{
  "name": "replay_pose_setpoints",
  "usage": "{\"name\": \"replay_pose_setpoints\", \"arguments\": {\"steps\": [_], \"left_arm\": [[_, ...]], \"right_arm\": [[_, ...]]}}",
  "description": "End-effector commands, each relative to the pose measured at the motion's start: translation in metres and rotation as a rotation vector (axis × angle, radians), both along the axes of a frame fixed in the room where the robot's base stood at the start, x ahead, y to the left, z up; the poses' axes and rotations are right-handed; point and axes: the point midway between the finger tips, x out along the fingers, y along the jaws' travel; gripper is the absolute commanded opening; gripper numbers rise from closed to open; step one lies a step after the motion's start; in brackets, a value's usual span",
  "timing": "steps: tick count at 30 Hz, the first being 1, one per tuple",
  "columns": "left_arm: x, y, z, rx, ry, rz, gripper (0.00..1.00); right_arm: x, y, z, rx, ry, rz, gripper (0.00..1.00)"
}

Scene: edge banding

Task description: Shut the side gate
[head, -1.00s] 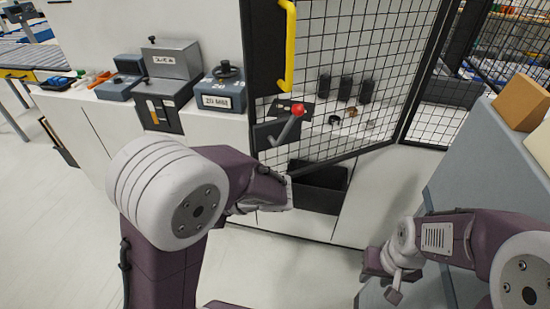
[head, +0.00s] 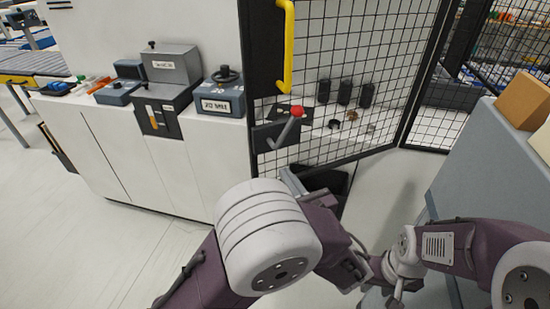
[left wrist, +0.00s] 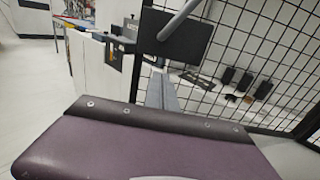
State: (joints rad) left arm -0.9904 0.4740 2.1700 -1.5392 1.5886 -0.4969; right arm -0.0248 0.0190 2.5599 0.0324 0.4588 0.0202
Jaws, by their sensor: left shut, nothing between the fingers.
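The side gate (head: 344,157) is a black-framed mesh panel standing at an angle to the machine front. A yellow handle (head: 288,50) is on its left upright, with a grey lever (head: 286,131) and red knob (head: 297,112) below on a black box (head: 268,136). My left gripper (head: 290,180) is shut and empty, near the gate's lower left corner; I cannot tell whether it touches the frame. In the left wrist view its grey fingers (left wrist: 161,94) point towards the mesh below the black box (left wrist: 174,36). My right gripper (head: 397,278) is low at the right, partly hidden.
A white counter (head: 95,150) at the left bears grey devices (head: 172,75). A dark bin (head: 325,180) sits under the gate, partly hidden by my left arm. A grey cabinet (head: 480,180) with cardboard boxes (head: 524,100) stands at the right. Floor at the left is clear.

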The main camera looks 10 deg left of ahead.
Motion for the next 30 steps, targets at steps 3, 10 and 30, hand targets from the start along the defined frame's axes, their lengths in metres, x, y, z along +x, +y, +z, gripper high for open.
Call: {"name": "replay_pose_setpoints", "arguments": {"steps": [3, 10, 30], "left_arm": [[0.021, 0.017, 0.001, 0.001, 0.001, 0.006, 0.0], [0.052, 0.038, 0.001, 0.002, 0.001, 0.004, 0.0], [0.069, 0.052, -0.001, 0.001, 0.001, -0.009, 0.0]], "right_arm": [[0.0, 0.0, 0.003, 0.0, 0.0, 0.0, 0.36], [0.0, 0.0, 0.007, 0.0, 0.0, 0.0, 0.36], [0.0, 0.0, 0.006, 0.0, 0.0, 0.0, 0.36]]}}
